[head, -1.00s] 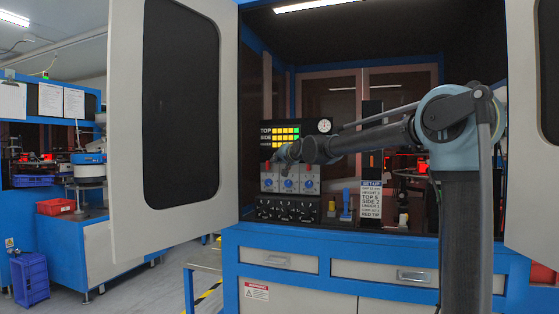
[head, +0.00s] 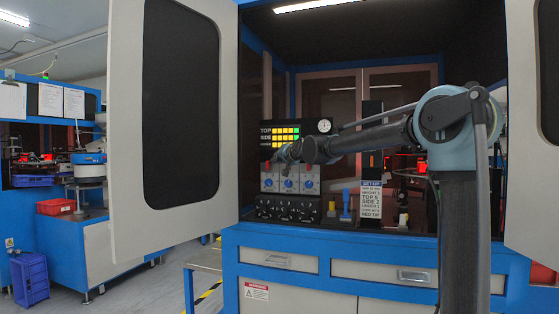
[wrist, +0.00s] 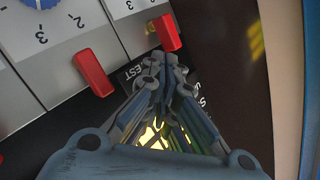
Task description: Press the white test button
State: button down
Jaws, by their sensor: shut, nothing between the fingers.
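I cannot make out the white test button itself. In the wrist view, part of a label reading "EST" (wrist: 128,74) shows on a dark panel just left of my fingertips, and my fingers cover the panel beside it. My gripper (wrist: 164,64) is shut and empty, with its fingertips close to this label and the lower edge of the white dial panel (wrist: 95,30). Whether they touch the surface I cannot tell. In the head view, my gripper (head: 281,155) is small, in front of the gap between the lit display (head: 285,136) and the dial boxes (head: 289,178).
Two red levers, one left of my fingertips (wrist: 94,73) and one just above them (wrist: 164,33), stick out close by. Yellow light shows between my fingers. An open cabinet door (head: 180,110) stands at left. A set-up sign (head: 371,199) and blue-handled item (head: 346,204) stand right of the dials.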

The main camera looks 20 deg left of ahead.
jog(key=shift+w, duration=0.15)
dwell(0.5)
jog(key=shift+s, duration=0.8)
jog(key=shift+s, duration=0.1)
jog(key=s, duration=0.4)
jog(key=shift+s+a, duration=0.15)
jog(key=shift+s, duration=0.2)
dwell(0.6)
